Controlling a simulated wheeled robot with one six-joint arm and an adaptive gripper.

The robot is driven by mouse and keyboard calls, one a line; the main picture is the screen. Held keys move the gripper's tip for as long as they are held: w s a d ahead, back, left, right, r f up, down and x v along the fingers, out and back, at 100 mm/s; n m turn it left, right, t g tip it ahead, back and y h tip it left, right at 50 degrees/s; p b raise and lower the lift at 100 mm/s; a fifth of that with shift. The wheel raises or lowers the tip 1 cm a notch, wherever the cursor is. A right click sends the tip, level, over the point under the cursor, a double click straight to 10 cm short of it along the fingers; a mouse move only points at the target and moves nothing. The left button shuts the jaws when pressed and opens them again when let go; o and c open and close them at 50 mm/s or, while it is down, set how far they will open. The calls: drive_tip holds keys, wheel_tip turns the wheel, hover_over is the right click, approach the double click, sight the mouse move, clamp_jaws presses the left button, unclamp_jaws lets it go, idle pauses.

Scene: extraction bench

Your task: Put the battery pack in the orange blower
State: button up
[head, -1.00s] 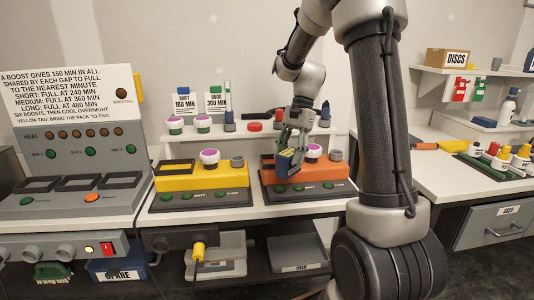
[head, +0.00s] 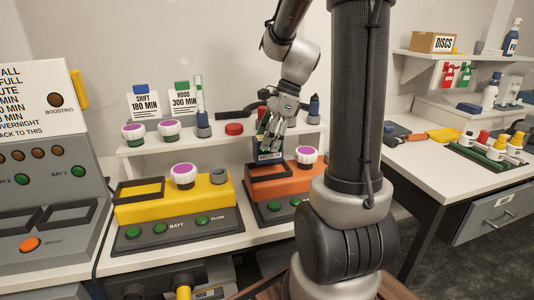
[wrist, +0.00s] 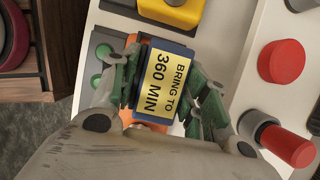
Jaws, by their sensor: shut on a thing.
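The battery pack (wrist: 168,80) is dark blue with a yellow label reading "BRING TO 360 MIN". My gripper (head: 270,140) is shut on it, with one green-padded finger on each side in the wrist view. In the head view the pack (head: 268,153) is upright at the dark-framed bay (head: 254,171) on the left part of the orange blower (head: 290,188). I cannot tell whether its lower end is above the bay or inside it. In the wrist view the pack and fingers hide most of the blower. My arm hides the blower's right end in the head view.
A yellow blower (head: 160,208) with an empty dark-framed bay stands left of the orange one. Behind them a white shelf (head: 145,148) carries knobs, sign cards and a red button (head: 234,129). A grey charger (head: 45,180) stands far left. A side table (head: 440,165) holds bottles at right.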

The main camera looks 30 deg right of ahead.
sight(268, 152)
drive_tip(key=shift+f, duration=2)
drive_tip(key=shift+f, duration=0.1)
drive_tip(key=o, duration=1.5)
drive_tip(key=shift+c, duration=0.2)
drive_tip(key=v, duration=1.2)
drive_tip(key=s+a+n+t+h, duration=0.1)
drive_tip(key=s+a+n+h, duration=0.1)
drive_tip(key=s+n, duration=0.5)
drive_tip(key=s+a+n+t+h, duration=0.2)
drive_tip(key=s+a+n, duration=0.3)
drive_tip(key=n, duration=0.9)
drive_tip(key=shift+s+a, duration=0.3)
drive_tip(key=shift+s, duration=1.4)
